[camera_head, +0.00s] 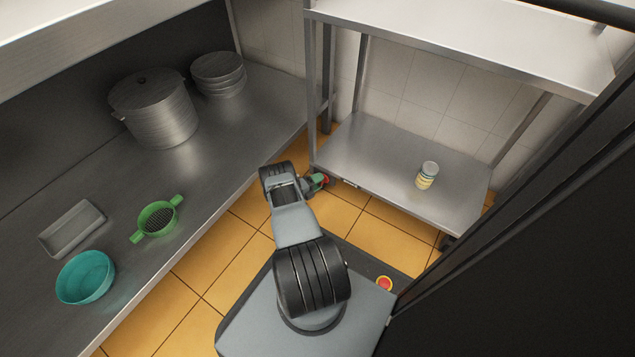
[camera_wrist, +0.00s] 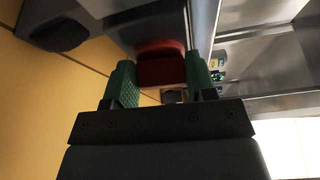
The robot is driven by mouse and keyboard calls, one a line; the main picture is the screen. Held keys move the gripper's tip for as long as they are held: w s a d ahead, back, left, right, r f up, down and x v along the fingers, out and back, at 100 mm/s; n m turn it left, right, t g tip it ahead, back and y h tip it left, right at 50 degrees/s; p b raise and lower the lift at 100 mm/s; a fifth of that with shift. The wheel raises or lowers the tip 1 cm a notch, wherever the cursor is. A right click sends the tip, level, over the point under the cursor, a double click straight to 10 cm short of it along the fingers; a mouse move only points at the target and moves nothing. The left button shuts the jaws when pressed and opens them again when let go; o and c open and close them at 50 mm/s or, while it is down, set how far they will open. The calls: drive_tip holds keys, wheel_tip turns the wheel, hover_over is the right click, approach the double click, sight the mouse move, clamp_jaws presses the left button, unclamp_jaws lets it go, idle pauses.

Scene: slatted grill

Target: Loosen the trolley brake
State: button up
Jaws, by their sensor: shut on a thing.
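The trolley (camera_head: 385,165) is a steel two-shelf frame at the upper right of the head view. The brake is a red pedal (camera_wrist: 162,62) at its near left corner, by the floor; a bit of its red also shows in the head view (camera_head: 326,179). My gripper (camera_head: 319,182) reaches that corner. In the wrist view, the green fingers of my gripper (camera_wrist: 161,78) stand on either side of the red pedal and are shut on it. The fingers hide the pedal's sides, and I cannot tell its exact tilt.
A can (camera_head: 427,175) stands on the trolley's lower shelf. A steel counter (camera_head: 190,190) on the left bears a large pot (camera_head: 155,110), stacked pans (camera_head: 218,75), a green strainer (camera_head: 157,219), a teal bowl (camera_head: 86,277) and a grey tray (camera_head: 72,229). Orange tiled floor (camera_head: 215,270) lies between.

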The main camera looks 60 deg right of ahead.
drive_tip(key=o, duration=0.9)
drive_tip(key=shift+o, duration=0.2)
drive_tip(key=p+v, duration=0.2)
drive_tip(key=v, duration=1.1)
drive_tip(key=shift+w+a, duration=0.2)
drive_tip(key=shift+a, duration=0.15)
